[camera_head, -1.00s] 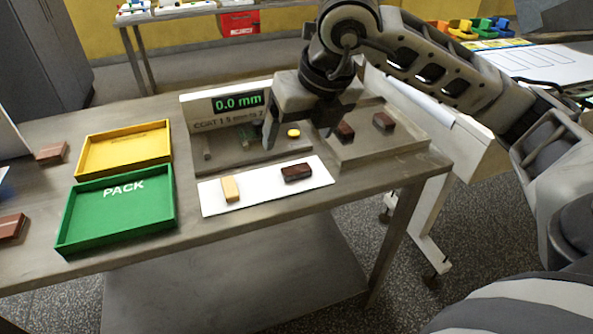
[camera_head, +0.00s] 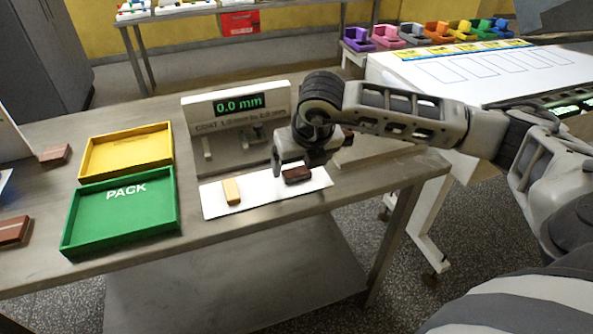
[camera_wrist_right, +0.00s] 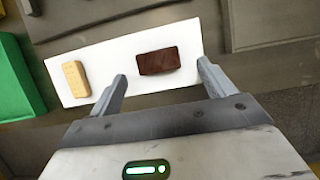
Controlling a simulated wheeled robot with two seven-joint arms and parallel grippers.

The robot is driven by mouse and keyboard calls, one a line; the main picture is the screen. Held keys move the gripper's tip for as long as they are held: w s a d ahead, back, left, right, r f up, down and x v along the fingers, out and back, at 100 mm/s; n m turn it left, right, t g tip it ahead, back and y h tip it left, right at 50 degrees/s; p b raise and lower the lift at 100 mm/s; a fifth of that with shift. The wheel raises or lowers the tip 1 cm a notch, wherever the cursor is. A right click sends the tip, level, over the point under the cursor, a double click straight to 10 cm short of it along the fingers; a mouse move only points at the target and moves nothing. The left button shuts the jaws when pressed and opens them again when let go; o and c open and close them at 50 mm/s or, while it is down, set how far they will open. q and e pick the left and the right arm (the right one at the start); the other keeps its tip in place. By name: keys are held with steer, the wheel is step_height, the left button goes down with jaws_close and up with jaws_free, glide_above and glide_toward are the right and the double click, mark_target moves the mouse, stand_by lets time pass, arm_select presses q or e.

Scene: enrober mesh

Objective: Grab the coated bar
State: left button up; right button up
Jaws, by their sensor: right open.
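The coated bar (camera_head: 298,174), dark brown and glossy, lies on a white mat (camera_head: 215,205) on the steel table. It also shows in the right wrist view (camera_wrist_right: 158,61), just ahead of and between the two fingers. My right gripper (camera_wrist_right: 161,82) is open and empty; in the head view (camera_head: 296,172) it is low over the bar and hides part of it. A pale uncoated bar (camera_head: 231,191) lies on the same mat to the left. My left gripper is not in view.
A green PACK tray (camera_head: 120,215) and a yellow tray (camera_head: 125,152) stand to the left. A gauge reading 0.0 mm (camera_head: 238,104) stands behind the mat. Brown blocks (camera_head: 54,154) lie at the far left. My right arm covers part of the right side.

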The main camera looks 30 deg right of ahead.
mark_target(298, 172)
steer(key=shift+x, duration=1.5)
steer(key=shift+a, duration=0.1)
steer(key=c, duration=0.9)
steer(key=shift+o, duration=0.2)
steer(key=shift+r, duration=0.1)
